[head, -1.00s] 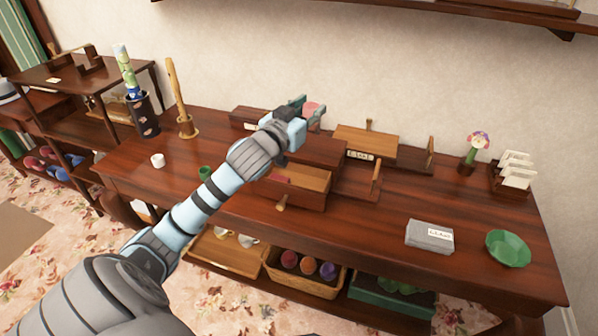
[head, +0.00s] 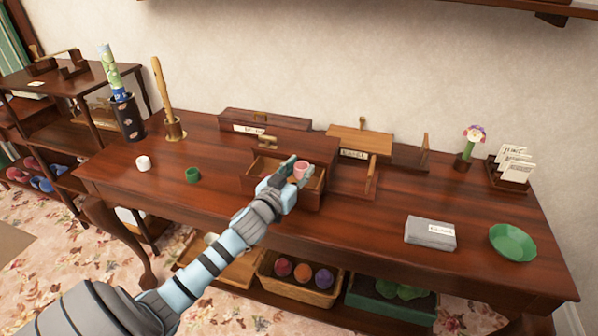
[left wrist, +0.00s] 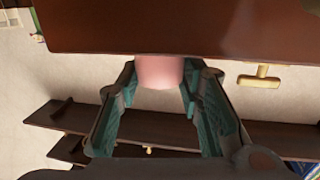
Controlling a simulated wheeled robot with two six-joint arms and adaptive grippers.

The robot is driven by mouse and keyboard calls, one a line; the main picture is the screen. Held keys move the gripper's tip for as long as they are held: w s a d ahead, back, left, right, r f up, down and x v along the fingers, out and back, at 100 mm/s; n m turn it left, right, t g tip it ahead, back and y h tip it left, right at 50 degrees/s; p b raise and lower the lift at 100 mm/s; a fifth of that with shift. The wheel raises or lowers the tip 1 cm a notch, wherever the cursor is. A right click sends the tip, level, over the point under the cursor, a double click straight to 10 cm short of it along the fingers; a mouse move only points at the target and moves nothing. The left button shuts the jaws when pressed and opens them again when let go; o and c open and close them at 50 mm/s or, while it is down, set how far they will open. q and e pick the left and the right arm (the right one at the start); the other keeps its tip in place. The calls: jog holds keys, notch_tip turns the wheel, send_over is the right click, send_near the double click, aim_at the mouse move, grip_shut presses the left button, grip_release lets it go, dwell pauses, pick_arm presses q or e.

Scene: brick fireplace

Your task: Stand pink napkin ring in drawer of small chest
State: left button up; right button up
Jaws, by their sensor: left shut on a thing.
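The pink napkin ring (head: 301,170) is between the fingers of my left gripper (head: 291,170), which is shut on it. In the head view, ring and gripper are at the open drawer (head: 312,200) of the small dark-brown chest (head: 318,147), near its right side. I cannot tell whether the ring touches the drawer floor. In the left wrist view the ring (left wrist: 160,72) sits between the green fingertips, with one end against or behind a brown wooden panel (left wrist: 180,25). The gripper and forearm hide part of the drawer front. My right gripper is not in view.
A labelled wooden box (head: 359,142) stands right of the chest, and a long box (head: 262,119) behind it. A grey box (head: 430,234) and green bowl (head: 513,243) are right.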

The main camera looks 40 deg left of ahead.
pick_arm(q)
jog(key=shift+f+b, duration=0.4)
jog(key=shift+f, duration=0.2)
jog(key=o, duration=1.2)
jog(key=shift+r, duration=0.15)
jog(key=shift+r+p, duration=0.45)
jog(key=shift+s+r, duration=0.1)
jog(key=shift+s, duration=0.25)
jog(key=s+d, duration=0.2)
jog(key=s, duration=0.9)
jog(key=shift+r, duration=0.25)
jog(key=shift+s, duration=0.15)
